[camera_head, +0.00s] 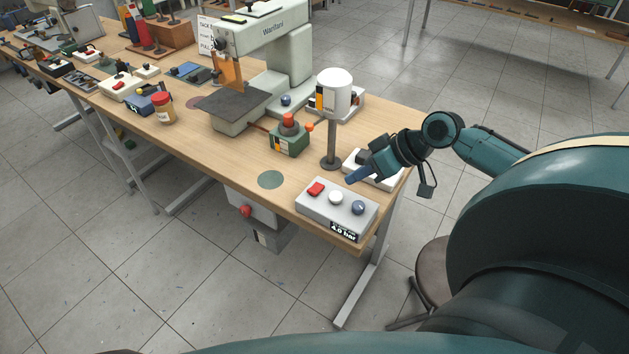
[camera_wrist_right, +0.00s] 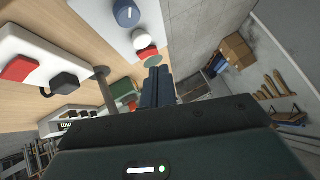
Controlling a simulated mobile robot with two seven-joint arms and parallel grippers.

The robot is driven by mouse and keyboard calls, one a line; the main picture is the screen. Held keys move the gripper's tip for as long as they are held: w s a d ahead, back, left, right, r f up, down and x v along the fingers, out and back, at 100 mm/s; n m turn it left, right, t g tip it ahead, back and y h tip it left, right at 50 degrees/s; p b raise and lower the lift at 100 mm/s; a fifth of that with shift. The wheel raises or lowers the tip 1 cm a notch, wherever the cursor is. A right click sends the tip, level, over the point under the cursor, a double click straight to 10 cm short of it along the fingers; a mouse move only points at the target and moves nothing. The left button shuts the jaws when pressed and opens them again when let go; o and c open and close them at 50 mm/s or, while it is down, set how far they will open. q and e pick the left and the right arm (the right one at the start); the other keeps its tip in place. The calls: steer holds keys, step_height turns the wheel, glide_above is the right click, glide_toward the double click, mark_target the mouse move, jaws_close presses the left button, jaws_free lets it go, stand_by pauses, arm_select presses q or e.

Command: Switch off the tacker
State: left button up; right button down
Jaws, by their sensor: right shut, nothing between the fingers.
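A grey control box (camera_head: 330,222) sits at the table's front right corner, with a red button (camera_head: 316,188), a white button (camera_head: 336,197), a blue knob (camera_head: 358,207) and a display reading 4.0 bar. A white machine marked Wanfani (camera_head: 265,33) stands behind; I cannot tell for sure which unit is the tacker. My right gripper (camera_head: 352,179) is shut and empty, just behind the control box, apart from its buttons. A white box (camera_head: 386,184) lies partly hidden under it; the right wrist view shows its red switch (camera_wrist_right: 20,69) and black part (camera_wrist_right: 65,83). My left gripper is out of view.
A white-topped post (camera_head: 333,130) stands just left of my right gripper. A green box with a red knob (camera_head: 289,138) and a jar (camera_head: 163,108) are farther left. A red knob (camera_head: 246,211) hangs below the table edge. Bare tabletop surrounds the green disc (camera_head: 270,179).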

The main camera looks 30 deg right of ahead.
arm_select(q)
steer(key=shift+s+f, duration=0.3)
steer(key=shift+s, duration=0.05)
arm_select(e)
steer(key=shift+t, duration=0.4)
steer(key=r, duration=0.1)
steer(key=w+d+r, duration=0.1)
steer(key=w+r, duration=0.1)
steer(key=r, duration=0.1)
steer(key=shift+w+d, duration=0.15)
steer(key=shift+d, duration=0.25)
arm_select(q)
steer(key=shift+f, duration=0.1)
